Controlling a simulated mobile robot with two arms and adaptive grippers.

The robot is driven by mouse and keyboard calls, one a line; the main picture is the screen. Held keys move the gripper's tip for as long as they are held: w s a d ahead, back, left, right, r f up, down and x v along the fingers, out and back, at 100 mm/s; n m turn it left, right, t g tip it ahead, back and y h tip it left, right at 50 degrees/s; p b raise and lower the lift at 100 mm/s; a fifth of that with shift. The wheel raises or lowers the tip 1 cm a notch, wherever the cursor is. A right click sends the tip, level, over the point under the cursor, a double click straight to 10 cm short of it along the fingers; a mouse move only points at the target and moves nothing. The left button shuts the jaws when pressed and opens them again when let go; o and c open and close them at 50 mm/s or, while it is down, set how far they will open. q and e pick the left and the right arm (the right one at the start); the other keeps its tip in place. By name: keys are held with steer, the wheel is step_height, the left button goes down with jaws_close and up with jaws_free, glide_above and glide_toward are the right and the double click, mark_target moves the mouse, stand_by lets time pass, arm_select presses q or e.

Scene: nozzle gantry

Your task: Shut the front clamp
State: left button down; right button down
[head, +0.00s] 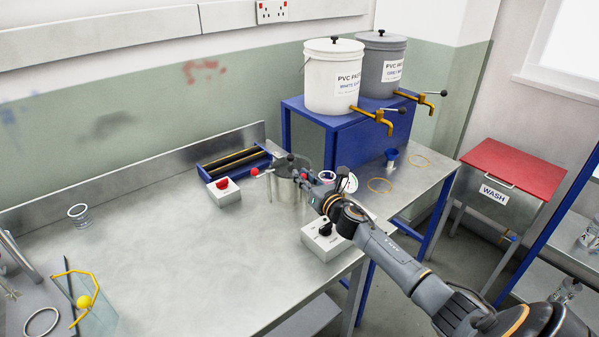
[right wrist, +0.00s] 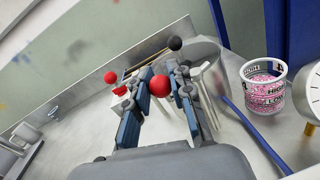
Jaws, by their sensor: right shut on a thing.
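A metal pot (head: 287,188) stands on the steel bench, with clamp parts at its top; it also shows in the right wrist view (right wrist: 204,54). My right gripper (head: 309,183) reaches in from the lower right to the pot's near right side. In the right wrist view a red ball knob (right wrist: 160,86) sits between its fingers, and the gripper is shut on it. I take this knob to be the front clamp's handle. A second red knob (right wrist: 110,77) and a black knob (right wrist: 175,43) stand beyond. The clamp's body is mostly hidden by my gripper. My left gripper is out of view.
A box with a black knob (head: 325,239) stands under my right arm. A red-button box (head: 225,193) and a blue rack (head: 234,170) are left of the pot. A tub of pink bits (right wrist: 263,86) is at right.

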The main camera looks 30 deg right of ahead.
steer(key=shift+s+d+f+n+g+y+b, duration=0.1)
steer(key=shift+s+d+n+g+y+b, duration=0.3)
steer(key=shift+n+y+b, duration=1.1)
steer(key=shift+s+d+f+n+g+y+b, duration=0.15)
steer(key=shift+n+g+y+b, duration=0.45)
steer(key=shift+y+b, duration=1.65)
steer(key=shift+s+d+r+n+g+y+b, duration=0.1)
steer(key=shift+s+d+n+g+y+b, duration=0.2)
steer(key=shift+n+y+b, duration=1.65)
steer(key=shift+m+h+b, duration=0.6)
steer(key=shift+m+b, duration=0.1)
steer(key=shift+m, duration=0.05)
steer(key=c, duration=1.5)
jaws_free()
steer(key=shift+o, duration=0.2)
steer(key=v, duration=1.2)
